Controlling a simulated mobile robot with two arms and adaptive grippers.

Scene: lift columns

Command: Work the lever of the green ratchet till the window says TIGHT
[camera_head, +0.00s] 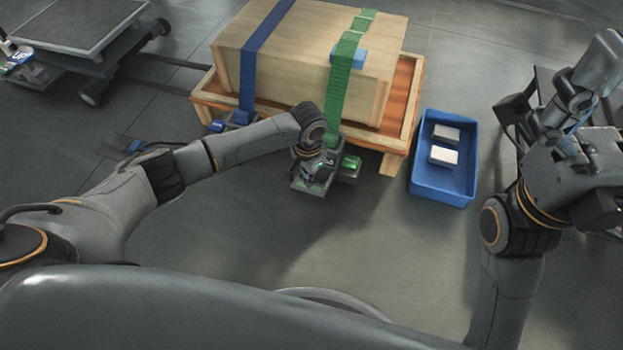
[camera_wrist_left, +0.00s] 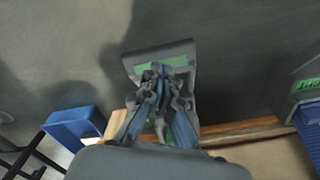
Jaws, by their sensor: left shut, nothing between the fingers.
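The green ratchet (camera_head: 349,174) is at the front of the wooden crate (camera_head: 300,50), below the green strap (camera_head: 345,75). My left gripper (camera_head: 316,171) is at its lever (camera_head: 308,186), shut and with nothing between the fingers. In the left wrist view the closed fingers (camera_wrist_left: 160,95) lie over the grey lever plate (camera_wrist_left: 187,50), which has a green patch. I cannot tell whether they touch it. The ratchet's window cannot be read. My right gripper (camera_head: 560,115) is at the right, its fingers not clear.
A blue strap (camera_head: 262,50) with its own ratchet (camera_head: 238,118) is on the left of the crate; partial green lettering shows there in the left wrist view (camera_wrist_left: 307,85). A blue bin (camera_head: 445,190) with white blocks stands right of the pallet (camera_head: 402,115). A cart (camera_head: 80,25) is far left. The front floor is clear.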

